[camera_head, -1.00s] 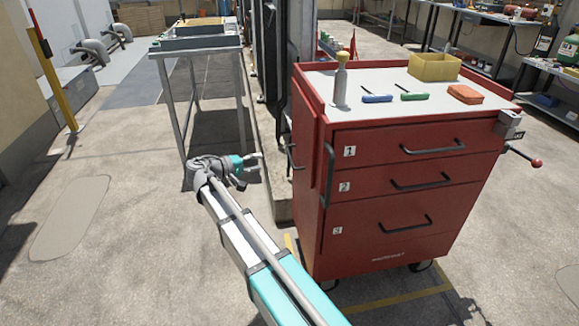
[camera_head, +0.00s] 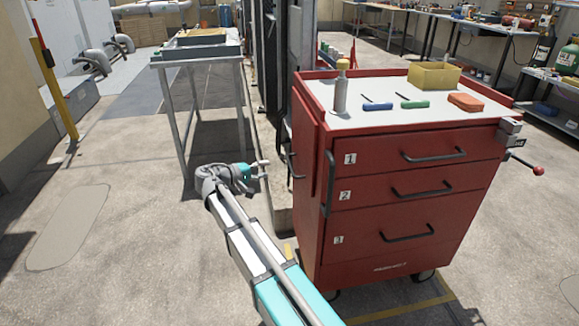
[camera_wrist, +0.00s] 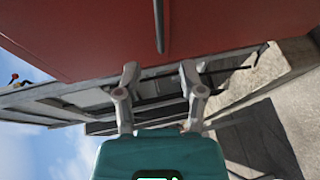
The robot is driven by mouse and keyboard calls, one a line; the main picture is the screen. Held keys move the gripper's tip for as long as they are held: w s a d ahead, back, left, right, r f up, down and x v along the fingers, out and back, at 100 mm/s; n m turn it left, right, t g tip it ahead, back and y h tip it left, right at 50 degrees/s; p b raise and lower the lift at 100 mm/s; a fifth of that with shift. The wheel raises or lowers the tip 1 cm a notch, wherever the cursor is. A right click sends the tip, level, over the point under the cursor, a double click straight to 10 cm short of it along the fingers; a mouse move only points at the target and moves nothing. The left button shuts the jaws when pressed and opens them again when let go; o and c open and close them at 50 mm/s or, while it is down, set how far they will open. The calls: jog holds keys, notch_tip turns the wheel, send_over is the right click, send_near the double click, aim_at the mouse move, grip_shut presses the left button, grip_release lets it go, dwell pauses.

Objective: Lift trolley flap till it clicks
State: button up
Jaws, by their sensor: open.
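The red trolley (camera_head: 400,215) has three numbered drawers and a pale top. Its flap (camera_head: 306,150) hangs down along the left side, with a dark handle (camera_head: 291,155) on its outer face. My gripper (camera_head: 263,169) is open and empty, left of the flap and apart from it, near the handle's height. In the wrist view a red panel (camera_wrist: 80,40), which looks like the flap, fills the top. A grey bar (camera_wrist: 159,25) runs down it, beyond the spread fingers (camera_wrist: 160,72). The flap's support and catch are hidden.
A bottle (camera_head: 341,90), two screwdrivers (camera_head: 378,106), a yellow bin (camera_head: 434,75) and an orange block (camera_head: 465,102) are on the trolley top. A vise (camera_head: 511,130) is on its right corner. A metal stand (camera_head: 195,60) is behind my gripper. Floor at left is clear.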

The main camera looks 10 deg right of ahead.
aim_at(290, 163)
jog(key=b+x, duration=0.1)
jog(key=x, duration=0.9)
jog(key=shift+w+d+f+b, duration=0.1)
jog(key=shift+d+b, duration=0.15)
jog(key=shift+b, duration=0.1)
grip_shut()
